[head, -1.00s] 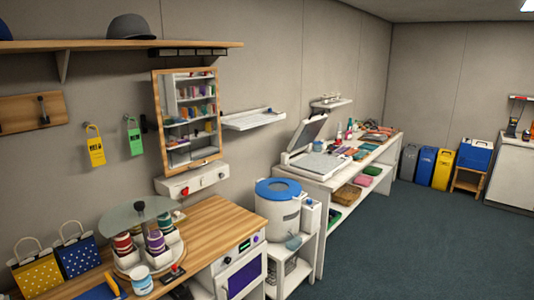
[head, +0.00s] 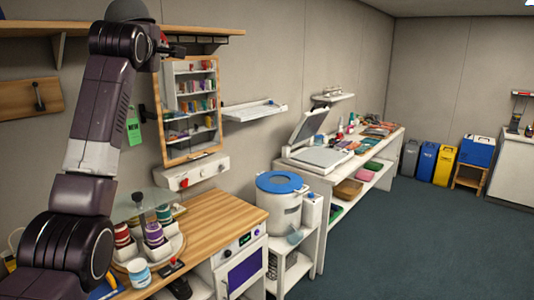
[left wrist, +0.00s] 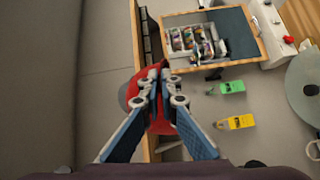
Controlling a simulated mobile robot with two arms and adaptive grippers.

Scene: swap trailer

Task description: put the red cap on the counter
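The red cap (left wrist: 138,90) is at my left gripper (left wrist: 162,72) in the left wrist view. The two fingers are drawn together with the cap's red cloth between and behind them, so the gripper looks shut on it. My right gripper is out of view.
A grey cap (head: 130,10) sits on the wall shelf (head: 205,31) behind my arm. A glass-topped carousel with cups (head: 150,232) stands on the counter's left. A mirror cabinet (head: 191,105) hangs above. A white counter (head: 517,165) is far right.

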